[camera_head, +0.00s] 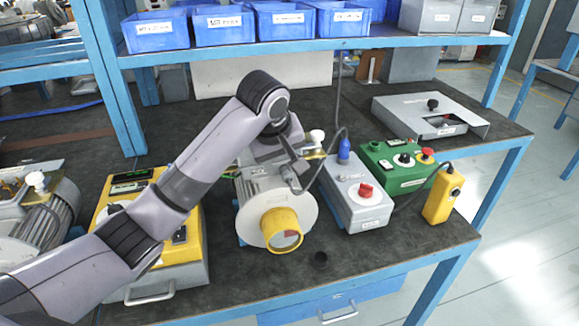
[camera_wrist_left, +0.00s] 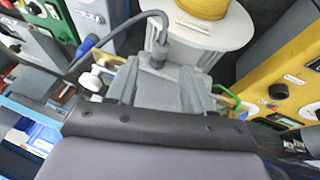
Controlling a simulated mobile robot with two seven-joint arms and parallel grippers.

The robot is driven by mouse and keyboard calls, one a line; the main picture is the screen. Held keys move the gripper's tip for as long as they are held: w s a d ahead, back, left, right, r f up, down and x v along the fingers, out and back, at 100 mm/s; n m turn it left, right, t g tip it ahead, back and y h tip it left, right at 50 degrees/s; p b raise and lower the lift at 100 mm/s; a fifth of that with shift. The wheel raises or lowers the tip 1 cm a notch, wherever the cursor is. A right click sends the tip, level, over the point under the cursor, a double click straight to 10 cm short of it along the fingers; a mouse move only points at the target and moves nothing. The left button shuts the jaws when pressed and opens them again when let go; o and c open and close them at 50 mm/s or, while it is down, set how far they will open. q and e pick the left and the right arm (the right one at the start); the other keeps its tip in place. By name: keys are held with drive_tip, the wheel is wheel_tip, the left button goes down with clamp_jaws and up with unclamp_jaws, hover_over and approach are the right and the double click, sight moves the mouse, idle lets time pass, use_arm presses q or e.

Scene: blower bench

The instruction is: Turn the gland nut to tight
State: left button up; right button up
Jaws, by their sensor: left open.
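The motor (camera_head: 265,200) is a pale cylinder with a yellow ring on its front end. A black cable runs from its upper side to a blue plug (camera_head: 343,152). In the left wrist view a grey cable gland with its nut (camera_wrist_left: 159,52) stands where the cable enters, and the cable bends left towards the blue plug. My left gripper (camera_head: 291,170) is open, just above and beside the gland on the motor's upper side. The fingertips are partly hidden, and I cannot tell whether they touch the nut. My right gripper is not in view.
A grey box with a red knob (camera_head: 365,191), a green box (camera_head: 392,168) and a yellow pendant (camera_head: 443,195) stand to the right. A yellow unit (camera_head: 180,262) stands left, partly behind my arm. Blue bins (camera_head: 282,22) line the shelf above.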

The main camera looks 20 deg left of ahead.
sight(289, 172)
use_arm(q)
drive_tip(key=shift+x, duration=2.5)
clamp_jaws()
drive_tip(key=y, duration=0.1)
drive_tip(key=g+y, duration=0.1)
drive_tip(key=shift+w+d+r+m+g+y, duration=0.1)
drive_tip(key=shift+w+d+m+g+y, duration=0.1)
drive_tip(key=shift+d+m+g+y, duration=0.15)
drive_tip(key=shift+w+d+m+g+y, duration=0.1)
drive_tip(key=shift+m+g+y, duration=0.1)
drive_tip(key=shift+g+y, duration=0.4)
drive_tip(key=shift+w+d+m+g+y, duration=0.15)
drive_tip(key=shift+g+y, duration=0.1)
drive_tip(key=shift+y, duration=0.5)
unclamp_jaws()
